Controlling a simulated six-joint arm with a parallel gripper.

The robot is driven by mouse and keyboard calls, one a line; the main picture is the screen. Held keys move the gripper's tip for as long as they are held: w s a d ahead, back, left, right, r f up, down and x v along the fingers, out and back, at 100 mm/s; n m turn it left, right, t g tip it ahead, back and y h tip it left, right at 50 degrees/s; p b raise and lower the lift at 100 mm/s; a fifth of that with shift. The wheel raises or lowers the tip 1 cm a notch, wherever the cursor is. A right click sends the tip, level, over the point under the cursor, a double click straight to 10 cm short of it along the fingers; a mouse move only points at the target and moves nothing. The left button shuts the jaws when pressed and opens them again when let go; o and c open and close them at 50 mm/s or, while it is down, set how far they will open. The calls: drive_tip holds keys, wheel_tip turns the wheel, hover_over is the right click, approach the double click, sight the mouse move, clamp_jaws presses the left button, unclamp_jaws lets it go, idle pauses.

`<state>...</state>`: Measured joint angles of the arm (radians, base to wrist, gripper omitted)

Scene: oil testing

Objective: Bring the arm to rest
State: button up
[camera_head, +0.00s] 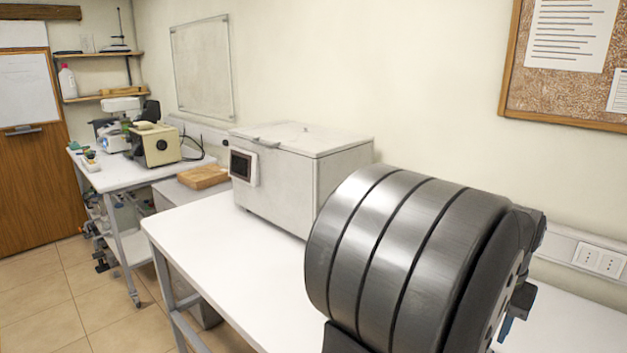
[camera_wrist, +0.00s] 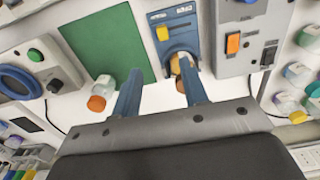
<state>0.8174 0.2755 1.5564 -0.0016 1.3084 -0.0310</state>
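My gripper (camera_wrist: 160,66) shows in the wrist view with its two blue fingers spread apart. I see nothing held between them. I cannot tell whether the fingertip touches either one. In the head view a large dark ribbed part of my arm fills the front right, and my gripper's fingers are not seen there.
The wrist view also shows a green panel (camera_wrist: 108,45), an orange-capped bottle (camera_wrist: 97,103) left of the fingers, and several capped bottles at right. The head view shows a white table (camera_head: 205,240) with a lidded box (camera_head: 290,175), its front part clear, and a farther bench with instruments (camera_head: 155,145).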

wheel_tip(320, 180, down, 13)
drive_tip(key=shift+w+a+f, duration=0.1)
drive_tip(key=shift+f, duration=0.05)
drive_tip(key=shift+w+a, duration=0.1)
idle(2.0)
drive_tip(key=o, duration=1.3)
drive_tip(key=w+r, duration=0.1)
drive_tip(key=r, duration=0.1)
drive_tip(key=w+d+r, duration=0.2)
drive_tip(key=r, duration=0.1)
drive_tip(key=shift+w+d+r, duration=0.1)
drive_tip(key=shift+d+r, duration=0.05)
drive_tip(key=shift+r, duration=0.2)
drive_tip(key=w+d+r, duration=0.1)
drive_tip(key=w+r, duration=0.1)
drive_tip(key=r, duration=0.5)
drive_tip(key=w+d+r, duration=0.1)
drive_tip(key=w+r, duration=0.2)
drive_tip(key=r, duration=0.5)
drive_tip(key=f, duration=1)
drive_tip(key=shift+s+a, duration=0.15)
drive_tip(key=shift+s, duration=0.05)
drive_tip(key=shift+r, duration=0.15)
wheel_tip(320, 180, up, 10)
drive_tip(key=shift+f, duration=0.1)
